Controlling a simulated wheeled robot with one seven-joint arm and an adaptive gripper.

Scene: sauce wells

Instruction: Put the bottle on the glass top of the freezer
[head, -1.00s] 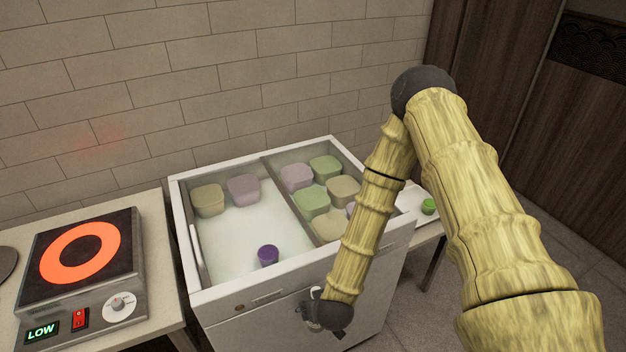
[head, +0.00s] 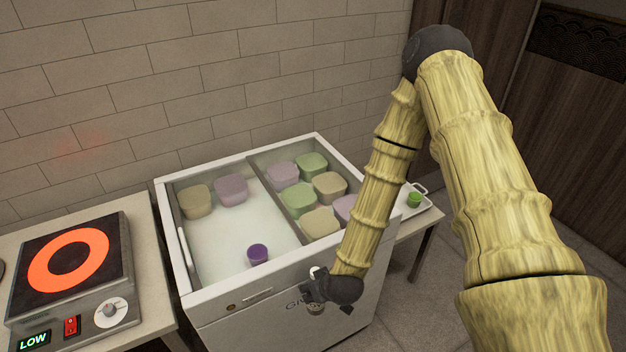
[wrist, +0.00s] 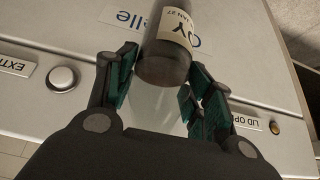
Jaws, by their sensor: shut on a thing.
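The bottle (wrist: 164,62) is dark with a cream label, and its end points toward the wrist camera between my fingers. My gripper (wrist: 160,88) is shut on it; in the head view my gripper (head: 325,291) is at the freezer's front, near the top edge. There the bottle is mostly hidden by my gripper. The white freezer (head: 235,326) has a top split by a divider into two sections. Its left section (head: 222,240) shows a pale, mostly bare area. Pastel tubs show in both sections.
A purple cup (head: 258,254) is in the left section; I cannot tell whether it is on or under glass. A glowing hot plate (head: 70,258) stands on the left counter. A green cup (head: 414,199) sits on a white tray (head: 428,209) to the right.

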